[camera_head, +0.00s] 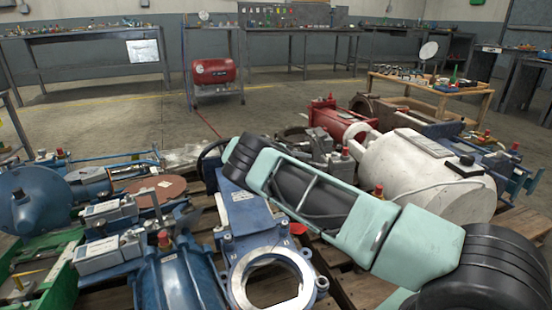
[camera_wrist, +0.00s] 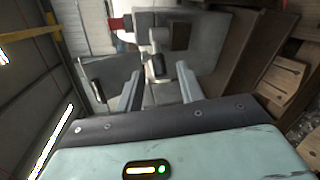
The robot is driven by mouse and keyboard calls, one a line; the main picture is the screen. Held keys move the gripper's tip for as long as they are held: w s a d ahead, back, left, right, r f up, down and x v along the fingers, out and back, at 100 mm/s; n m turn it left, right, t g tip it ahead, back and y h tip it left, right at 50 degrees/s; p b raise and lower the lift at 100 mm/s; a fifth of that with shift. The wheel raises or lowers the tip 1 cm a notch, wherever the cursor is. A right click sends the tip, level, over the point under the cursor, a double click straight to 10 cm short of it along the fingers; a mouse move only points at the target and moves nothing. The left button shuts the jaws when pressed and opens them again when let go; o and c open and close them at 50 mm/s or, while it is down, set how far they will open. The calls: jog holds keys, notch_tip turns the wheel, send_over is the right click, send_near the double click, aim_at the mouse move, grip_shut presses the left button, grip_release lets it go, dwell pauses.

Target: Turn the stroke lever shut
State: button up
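My gripper (camera_wrist: 160,70) shows in the wrist view with its two grey fingers apart and nothing held between them. Beyond the fingertips is a grey housing (camera_wrist: 196,18) with a rounded grey fitting (camera_wrist: 159,38) and a small dark-faced part (camera_wrist: 158,64) in line with the gap. I cannot tell whether one of these is the stroke lever, or whether the fingers touch anything. In the head view my mint-green arm reaches from the lower right to the upper left, and my gripper is hidden.
Blue valve bodies (camera_head: 178,275), a blue flange ring (camera_head: 232,280) and a white tank (camera_head: 410,175) crowd the wooden pallets around my arm. A red actuator (camera_head: 335,120) lies behind. Workbenches (camera_head: 290,42) line the back wall. The concrete floor (camera_head: 110,125) behind the pallets is largely clear.

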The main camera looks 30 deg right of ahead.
jog(key=b+v, duration=0.2)
jog(key=v, duration=1.3)
